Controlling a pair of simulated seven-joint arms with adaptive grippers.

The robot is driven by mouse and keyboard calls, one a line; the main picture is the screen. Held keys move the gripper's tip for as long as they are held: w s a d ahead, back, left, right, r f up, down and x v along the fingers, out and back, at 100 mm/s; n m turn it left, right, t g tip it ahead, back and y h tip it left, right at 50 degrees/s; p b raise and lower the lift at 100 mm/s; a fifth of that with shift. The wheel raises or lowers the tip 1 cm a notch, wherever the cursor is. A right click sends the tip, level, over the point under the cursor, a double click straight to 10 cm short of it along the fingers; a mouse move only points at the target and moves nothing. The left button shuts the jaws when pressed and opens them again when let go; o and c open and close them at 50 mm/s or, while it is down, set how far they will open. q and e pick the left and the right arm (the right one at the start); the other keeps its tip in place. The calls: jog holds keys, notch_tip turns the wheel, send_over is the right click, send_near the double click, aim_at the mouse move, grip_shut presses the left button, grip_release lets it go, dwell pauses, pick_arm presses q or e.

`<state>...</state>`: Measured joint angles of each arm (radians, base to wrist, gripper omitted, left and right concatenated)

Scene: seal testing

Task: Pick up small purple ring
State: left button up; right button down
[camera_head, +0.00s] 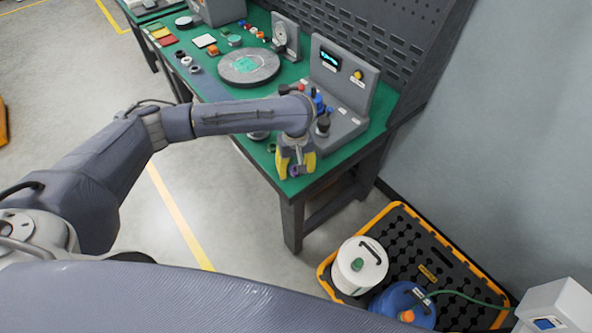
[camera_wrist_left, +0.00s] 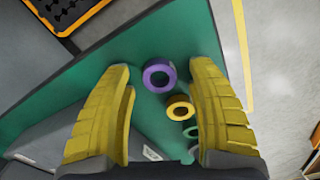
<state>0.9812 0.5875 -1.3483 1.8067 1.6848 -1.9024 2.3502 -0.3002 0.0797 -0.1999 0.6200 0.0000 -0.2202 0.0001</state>
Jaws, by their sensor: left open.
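The small purple ring (camera_wrist_left: 148,75) lies on the green bench top, near the bench edge in the left wrist view. It sits between and beyond my left gripper's two yellow fingers, not touching either one in that view. In the head view a small purple spot (camera_head: 294,171) shows between the fingertips. My left gripper (camera_head: 296,172) is open over the near corner of the bench; its spread fingers also show in the left wrist view (camera_wrist_left: 166,82). My right gripper is in neither view.
A yellow ring (camera_wrist_left: 170,108) and a green ring (camera_wrist_left: 185,132) lie close to the purple one. A grey test device (camera_head: 345,85) stands beside my left gripper. A turntable (camera_head: 272,75) and small parts lie farther back. Below is a spill pallet (camera_head: 440,235) with containers.

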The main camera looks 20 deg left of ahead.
pick_arm(q)
jog(key=c, duration=1.1)
jog(key=shift+r, duration=0.1)
